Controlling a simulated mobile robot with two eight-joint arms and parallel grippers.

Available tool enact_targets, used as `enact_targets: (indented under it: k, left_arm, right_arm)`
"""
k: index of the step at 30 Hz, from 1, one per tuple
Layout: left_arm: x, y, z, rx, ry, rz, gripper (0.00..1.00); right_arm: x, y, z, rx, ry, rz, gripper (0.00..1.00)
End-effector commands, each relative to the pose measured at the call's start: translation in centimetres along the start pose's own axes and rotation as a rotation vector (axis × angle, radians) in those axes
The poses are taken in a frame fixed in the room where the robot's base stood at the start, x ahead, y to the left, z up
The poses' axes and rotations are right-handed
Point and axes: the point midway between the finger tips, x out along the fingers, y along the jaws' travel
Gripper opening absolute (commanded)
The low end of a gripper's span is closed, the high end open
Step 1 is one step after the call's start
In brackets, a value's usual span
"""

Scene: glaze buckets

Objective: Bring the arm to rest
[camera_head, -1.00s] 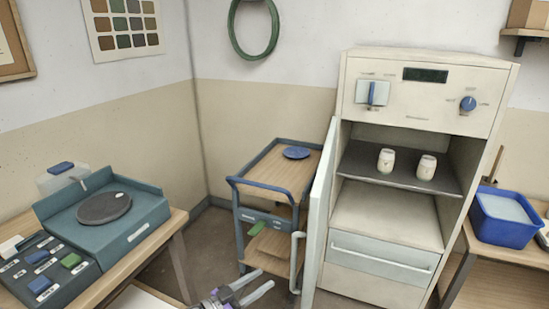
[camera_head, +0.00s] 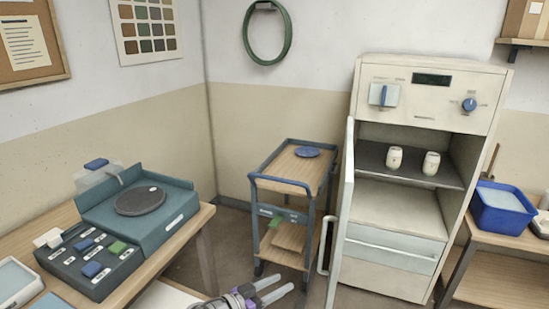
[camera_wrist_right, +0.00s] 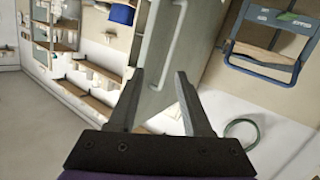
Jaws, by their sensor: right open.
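My right gripper (camera_head: 274,290) shows at the bottom middle of the head view, low in front of the cart and the open kiln door. Its two grey fingers are apart with nothing between them. In the right wrist view my right gripper (camera_wrist_right: 158,100) is also open and empty, with the pale door and its handle beyond the fingertips. My left gripper is not in view.
The cabinet kiln (camera_head: 395,215) stands open with two white cups (camera_head: 431,163) on its shelf. Its door (camera_head: 341,220) swings out beside the cart (camera_head: 275,172), which carries a blue disc (camera_head: 307,152). A wheel unit (camera_head: 140,200) sits on the left table. A blue tub (camera_head: 502,212) stands right.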

Motion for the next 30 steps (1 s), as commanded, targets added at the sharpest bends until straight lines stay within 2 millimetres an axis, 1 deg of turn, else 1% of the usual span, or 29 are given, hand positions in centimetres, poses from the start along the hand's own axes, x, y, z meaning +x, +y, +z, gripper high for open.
enact_targets:
  k: [1, 5, 6, 8, 9, 11, 12, 15, 17, 18, 21, 25, 27, 30]
  left_arm:
    - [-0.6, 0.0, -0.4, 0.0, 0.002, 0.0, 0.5]
    - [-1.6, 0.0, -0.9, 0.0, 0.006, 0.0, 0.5]
    - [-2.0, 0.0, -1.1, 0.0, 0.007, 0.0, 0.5]
    - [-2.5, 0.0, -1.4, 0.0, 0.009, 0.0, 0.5]
    - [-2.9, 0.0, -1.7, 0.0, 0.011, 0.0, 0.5]
    - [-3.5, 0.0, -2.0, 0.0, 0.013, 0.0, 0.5]
    - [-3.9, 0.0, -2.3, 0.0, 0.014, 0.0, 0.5]
    - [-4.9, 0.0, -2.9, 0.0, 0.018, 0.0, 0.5]
    - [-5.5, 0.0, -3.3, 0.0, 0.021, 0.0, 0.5]
    - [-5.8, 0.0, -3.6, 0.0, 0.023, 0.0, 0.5]
    - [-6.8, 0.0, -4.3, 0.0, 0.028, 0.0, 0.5]
    - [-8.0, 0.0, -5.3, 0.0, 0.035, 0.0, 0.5]
    - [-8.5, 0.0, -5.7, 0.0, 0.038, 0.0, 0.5]
    - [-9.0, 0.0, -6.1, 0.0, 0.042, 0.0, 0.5]
  right_arm:
    - [1.2, 1.8, -0.8, -0.043, -0.049, 0.005, 0.5]
    - [3.5, 6.1, -1.4, -0.169, -0.201, -0.013, 0.5]
    - [4.2, 7.7, -1.6, -0.208, -0.253, -0.026, 0.5]
    - [4.9, 10.3, -1.6, -0.267, -0.336, -0.052, 0.5]
    - [5.2, 12.2, -1.6, -0.304, -0.392, -0.076, 0.5]
    - [5.4, 14.9, -1.4, -0.353, -0.475, -0.119, 0.5]
    - [5.3, 16.7, -1.2, -0.381, -0.526, -0.152, 0.5]
    - [4.5, 20.9, -0.7, -0.433, -0.64, -0.249, 0.5]
    - [3.6, 23.1, -0.2, -0.452, -0.696, -0.315, 0.5]
    - [3.0, 24.5, 0.1, -0.46, -0.727, -0.361, 0.5]
    - [1.0, 27.5, 0.8, -0.463, -0.785, -0.482, 0.5]
    - [-1.6, 30.3, 1.6, -0.44, -0.813, -0.63, 0.5]
    - [-2.8, 31.1, 1.9, -0.423, -0.81, -0.694, 0.5]
    - [-4.0, 31.8, 2.2, -0.401, -0.796, -0.76, 0.5]
